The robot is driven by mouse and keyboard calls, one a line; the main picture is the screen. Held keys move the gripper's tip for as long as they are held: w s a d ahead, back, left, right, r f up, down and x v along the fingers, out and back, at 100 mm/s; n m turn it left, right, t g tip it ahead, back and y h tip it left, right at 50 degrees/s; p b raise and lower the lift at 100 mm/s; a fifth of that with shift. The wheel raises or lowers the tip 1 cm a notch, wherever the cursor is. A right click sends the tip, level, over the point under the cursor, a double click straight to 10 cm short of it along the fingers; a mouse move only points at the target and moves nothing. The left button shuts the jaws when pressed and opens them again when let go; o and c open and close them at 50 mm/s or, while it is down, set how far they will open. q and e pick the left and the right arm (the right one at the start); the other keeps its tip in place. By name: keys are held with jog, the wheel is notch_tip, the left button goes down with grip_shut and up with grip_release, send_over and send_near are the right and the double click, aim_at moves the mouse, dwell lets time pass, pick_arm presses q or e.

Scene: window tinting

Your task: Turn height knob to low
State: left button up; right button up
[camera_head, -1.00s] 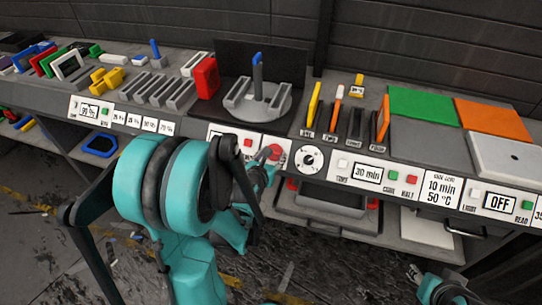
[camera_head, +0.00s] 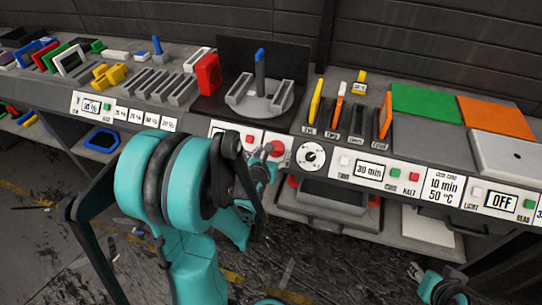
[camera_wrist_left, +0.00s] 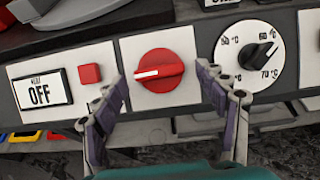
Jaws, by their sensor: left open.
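A round red knob (camera_wrist_left: 152,71) with a white pointer mark sits on a white plate on the bench front. Its mark points left, slightly down, in the left wrist view; I see no readable label on it. The red knob (camera_head: 275,149) also shows in the head view, partly behind my left gripper (camera_head: 263,158). In the left wrist view my left gripper (camera_wrist_left: 160,78) is open, one finger on each side of the knob, apart from it. My right gripper (camera_head: 414,271) is low at the right, away from the panel; its jaws are too small to judge.
Right of the red knob is a black dial (camera_wrist_left: 259,55) with °C marks. To its left are a red button (camera_wrist_left: 90,74) and a display reading OFF (camera_wrist_left: 39,93). A turntable stand (camera_head: 260,98) and colored tools stand on the bench above the panel.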

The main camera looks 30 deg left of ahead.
pick_arm(q)
jog(key=v, duration=1.2)
jog(key=shift+f, duration=0.1)
jog(key=w+a+r+n+g+h+p, duration=0.15)
jog(key=w+n+g+p, duration=0.3)
jog(key=n, duration=1.35)
jog(key=w+a+r+n+g+h+p, duration=0.15)
jog(key=w+n+g+p, duration=0.3)
jog(key=n, duration=1.35)
jog(key=shift+t, duration=0.3)
jog(key=b+x, duration=0.2)
jog(key=x, duration=0.5)
jog(key=shift+w+r, duration=0.1)
